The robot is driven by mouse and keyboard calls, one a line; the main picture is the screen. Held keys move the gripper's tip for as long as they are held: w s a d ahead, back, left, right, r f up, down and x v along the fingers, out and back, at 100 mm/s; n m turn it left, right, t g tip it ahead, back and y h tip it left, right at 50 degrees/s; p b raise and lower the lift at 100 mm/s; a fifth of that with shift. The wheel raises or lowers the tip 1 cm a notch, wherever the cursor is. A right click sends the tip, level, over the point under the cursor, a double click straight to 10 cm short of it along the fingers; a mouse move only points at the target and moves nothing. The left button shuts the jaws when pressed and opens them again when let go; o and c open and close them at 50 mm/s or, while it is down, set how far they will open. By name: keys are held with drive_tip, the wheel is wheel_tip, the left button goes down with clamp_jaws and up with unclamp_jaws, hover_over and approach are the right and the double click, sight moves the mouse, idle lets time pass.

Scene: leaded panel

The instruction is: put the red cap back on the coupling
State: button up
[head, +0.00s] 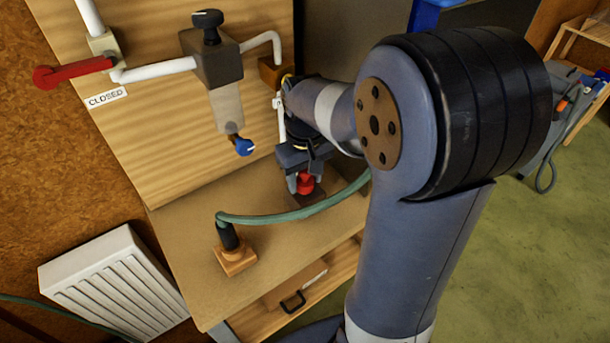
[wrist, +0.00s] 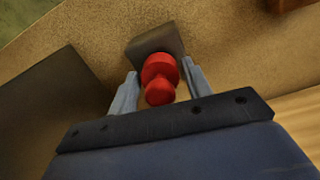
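The red cap (head: 305,184) stands on a small dark block (head: 304,199) on the bench, below the board. In the wrist view the cap (wrist: 159,70) shows a round knob and a wider part against the block (wrist: 150,43). My gripper (head: 304,177) points down over it, one finger on each side. In the wrist view my gripper (wrist: 160,70) is open, with narrow gaps between the fingers and the cap. I cannot pick out the coupling for certain; a fitting with a yellowish ring (head: 287,79) at the pipe's end is partly hidden by my arm.
A green hose (head: 300,214) arches from a dark fitting on a wooden block (head: 235,260) and passes close to my gripper. Above are a red lever (head: 70,72), a "CLOSED" label (head: 107,97) and a blue-knobbed valve (head: 243,147). The bench's front left (head: 190,240) is clear.

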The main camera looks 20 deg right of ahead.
drive_tip(key=shift+o, duration=1.4)
wheel_tip(320, 180, up, 11)
drive_tip(key=shift+f, duration=0.1)
drive_tip(key=shift+f, duration=0.1)
wheel_tip(320, 180, down, 10)
drive_tip(key=shift+f, duration=0.25)
drive_tip(key=shift+r+p, duration=0.35)
drive_tip(key=shift+r, duration=0.2)
